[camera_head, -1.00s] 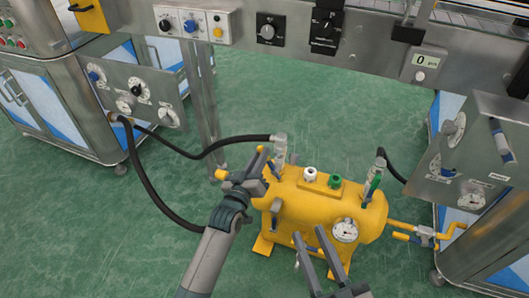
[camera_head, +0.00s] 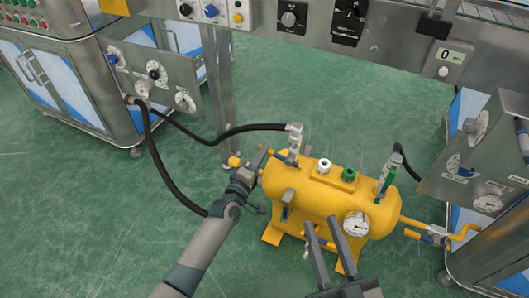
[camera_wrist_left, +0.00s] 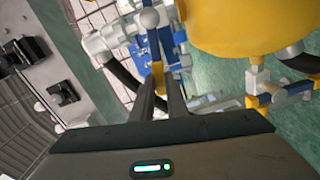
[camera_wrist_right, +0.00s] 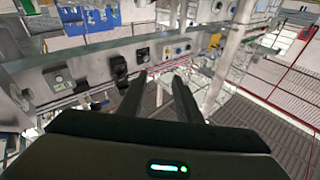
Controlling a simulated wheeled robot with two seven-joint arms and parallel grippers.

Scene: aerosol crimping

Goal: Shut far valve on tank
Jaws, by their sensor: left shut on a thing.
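The yellow tank (camera_head: 318,203) stands on the green floor, with a pressure gauge (camera_head: 356,224) on its front and white and green fittings on top. My left gripper (camera_head: 262,158) is at the tank's left end, beside the pipe fittings there. In the left wrist view its fingers (camera_wrist_left: 160,84) are shut on a yellow valve handle (camera_wrist_left: 158,76) in front of blue and grey fittings; the tank (camera_wrist_left: 230,22) fills the upper right. My right gripper (camera_head: 318,228) is in front of the tank, its fingers apart and empty. It also shows open in the right wrist view (camera_wrist_right: 158,76).
A black hose (camera_head: 158,168) curves from the left cabinet panel towards the tank. A machine frame (camera_head: 330,45) with knobs crosses the back. A panel (camera_head: 470,165) stands at the right, near a yellow outlet pipe (camera_head: 462,231). Green floor is clear at lower left.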

